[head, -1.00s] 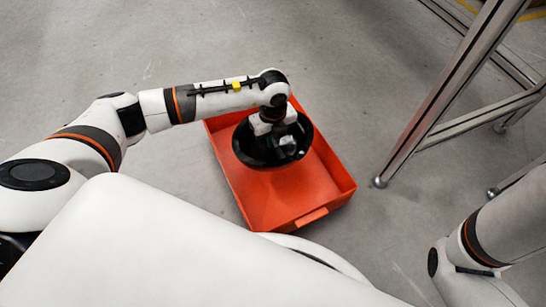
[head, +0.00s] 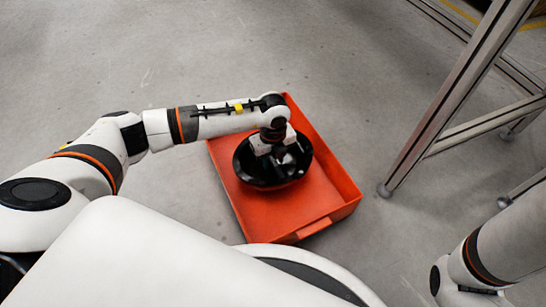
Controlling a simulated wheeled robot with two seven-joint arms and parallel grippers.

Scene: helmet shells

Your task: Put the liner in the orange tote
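The liner (head: 246,167) is a black, round, bowl-like shell with its hollow side up. It is inside the outline of the orange tote (head: 313,228), toward the far half, and slightly tilted. Whether it rests on the tote floor or hangs just above it I cannot tell. My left gripper (head: 281,155) reaches down into the liner's hollow from above. Its fingertips are small and dark against the black liner, so I cannot tell whether they grip it. Of my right arm only links show at the lower right; its gripper is out of view.
A metal frame with legs (head: 440,105) stands on the right, its nearest foot close to the tote's right side. The grey floor (head: 190,50) is clear behind and left of the tote. The near part of the tote is empty.

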